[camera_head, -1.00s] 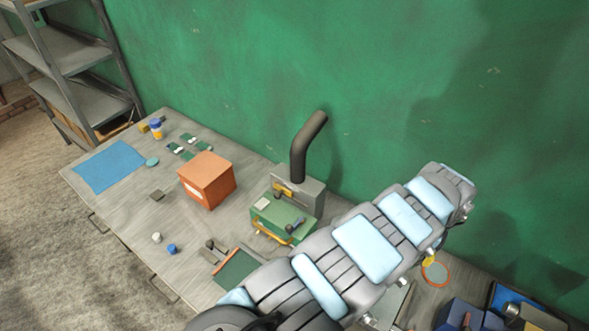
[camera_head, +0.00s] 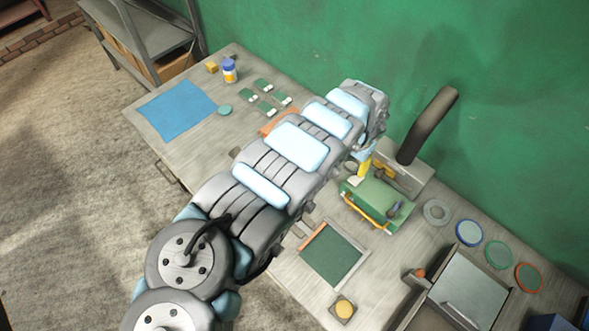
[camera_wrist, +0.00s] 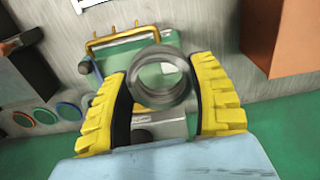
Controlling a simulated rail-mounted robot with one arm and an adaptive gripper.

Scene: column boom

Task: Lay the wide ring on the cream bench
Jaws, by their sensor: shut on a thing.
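A grey metal ring (camera_wrist: 160,101) with a wide band sits between the yellow fingers of my gripper (camera_wrist: 161,78) in the wrist view. The fingers are shut on it from both sides. In the head view my gripper (camera_head: 364,168) is mostly hidden behind my arm, with a yellow finger showing near the green machine; the held ring is not visible there. The only bench in view (camera_head: 335,284) has a pale greyish top. In the wrist view the ring is seen over the green machine (camera_wrist: 120,53); its height above it is unclear.
A dark bent pipe (camera_head: 425,125) rises behind the green machine. Right of it lie a flat grey ring (camera_head: 436,212) and coloured-rim discs (camera_head: 469,233). An orange box (camera_wrist: 275,40) is mostly hidden by my arm in the head view. A blue mat (camera_head: 177,110) covers the bench's left end.

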